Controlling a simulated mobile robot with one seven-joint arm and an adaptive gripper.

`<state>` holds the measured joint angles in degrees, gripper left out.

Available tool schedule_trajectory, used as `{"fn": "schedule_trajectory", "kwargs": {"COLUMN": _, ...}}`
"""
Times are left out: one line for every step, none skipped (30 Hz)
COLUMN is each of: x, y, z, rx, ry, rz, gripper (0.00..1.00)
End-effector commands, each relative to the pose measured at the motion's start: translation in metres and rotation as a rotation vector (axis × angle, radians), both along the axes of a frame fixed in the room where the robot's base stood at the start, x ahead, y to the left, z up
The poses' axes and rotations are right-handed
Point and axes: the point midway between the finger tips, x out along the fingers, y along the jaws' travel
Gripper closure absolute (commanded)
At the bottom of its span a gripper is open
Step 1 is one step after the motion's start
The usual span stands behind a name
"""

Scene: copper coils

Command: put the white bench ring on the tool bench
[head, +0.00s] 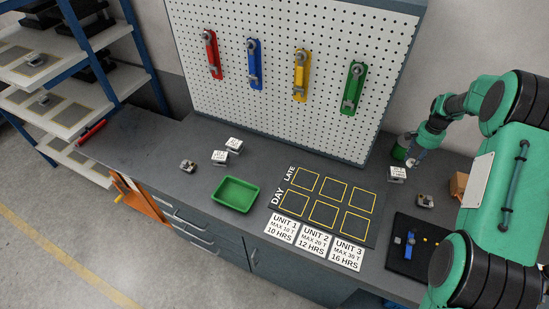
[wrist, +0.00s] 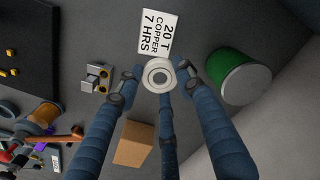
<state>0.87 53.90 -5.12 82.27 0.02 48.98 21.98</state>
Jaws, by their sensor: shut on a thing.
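In the head view my gripper (head: 413,158) is at the right, over the back of the grey tool bench (head: 145,150); the ring is too small there to make out clearly. I cannot tell whether the ring touches the bench top. It lies beside a white card (wrist: 159,34) reading 20 T COPPER 7 HRS.
A green can (head: 401,147) stands close to my gripper. A small metal part (head: 425,201), a cardboard box (head: 459,184) and a black mat (head: 411,262) are nearby. A green tray (head: 236,208) and yellow-outlined grid (head: 325,205) lie further left.

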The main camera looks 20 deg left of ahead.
Motion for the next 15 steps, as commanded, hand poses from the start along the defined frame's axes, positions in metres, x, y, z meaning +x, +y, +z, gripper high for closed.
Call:
{"fn": "schedule_trajectory", "kwargs": {"x": -0.009, "y": 0.019, "z": 0.0, "rx": 0.001, "ry": -0.001, "rz": 0.019, "gripper": 0.93}}
{"fn": "schedule_trajectory", "kwargs": {"x": -0.015, "y": 0.029, "z": -0.001, "rx": 0.0, "ry": 0.0, "rz": 0.03, "gripper": 0.93}}
{"fn": "schedule_trajectory", "kwargs": {"x": -0.023, "y": 0.043, "z": -0.002, "rx": 0.0, "ry": 0.0, "rz": 0.044, "gripper": 0.93}}
{"fn": "schedule_trajectory", "kwargs": {"x": -0.03, "y": 0.054, "z": -0.003, "rx": 0.0, "ry": 0.0, "rz": 0.056, "gripper": 0.93}}
{"fn": "schedule_trajectory", "kwargs": {"x": -0.037, "y": 0.064, "z": -0.003, "rx": 0.0, "ry": 0.0, "rz": 0.067, "gripper": 0.93}}
{"fn": "schedule_trajectory", "kwargs": {"x": -0.046, "y": 0.077, "z": -0.004, "rx": 0.0, "ry": 0.0, "rz": 0.081, "gripper": 0.93}}
{"fn": "schedule_trajectory", "kwargs": {"x": -0.053, "y": 0.087, "z": -0.005, "rx": 0.0, "ry": 0.0, "rz": 0.092, "gripper": 0.93}}
{"fn": "schedule_trajectory", "kwargs": {"x": -0.06, "y": 0.095, "z": -0.006, "rx": 0.0, "ry": 0.0, "rz": 0.102, "gripper": 0.93}}
{"fn": "schedule_trajectory", "kwargs": {"x": -0.07, "y": 0.107, "z": -0.006, "rx": 0.0, "ry": 0.001, "rz": 0.116, "gripper": 0.93}}
{"fn": "schedule_trajectory", "kwargs": {"x": -0.077, "y": 0.115, "z": -0.007, "rx": 0.001, "ry": 0.0, "rz": 0.125, "gripper": 0.93}}
{"fn": "schedule_trajectory", "kwargs": {"x": -0.084, "y": 0.123, "z": -0.007, "rx": 0.001, "ry": 0.0, "rz": 0.134, "gripper": 0.93}}
{"fn": "schedule_trajectory", "kwargs": {"x": -0.093, "y": 0.133, "z": -0.009, "rx": 0.001, "ry": 0.001, "rz": 0.147, "gripper": 0.93}}
{"fn": "schedule_trajectory", "kwargs": {"x": -0.1, "y": 0.14, "z": -0.009, "rx": 0.0, "ry": 0.0, "rz": 0.155, "gripper": 0.93}}
{"fn": "schedule_trajectory", "kwargs": {"x": -0.107, "y": 0.148, "z": -0.01, "rx": 0.001, "ry": 0.0, "rz": 0.165, "gripper": 0.93}}
{"fn": "schedule_trajectory", "kwargs": {"x": -0.114, "y": 0.159, "z": -0.01, "rx": 0.0, "ry": 0.0, "rz": 0.17, "gripper": 0.93}}
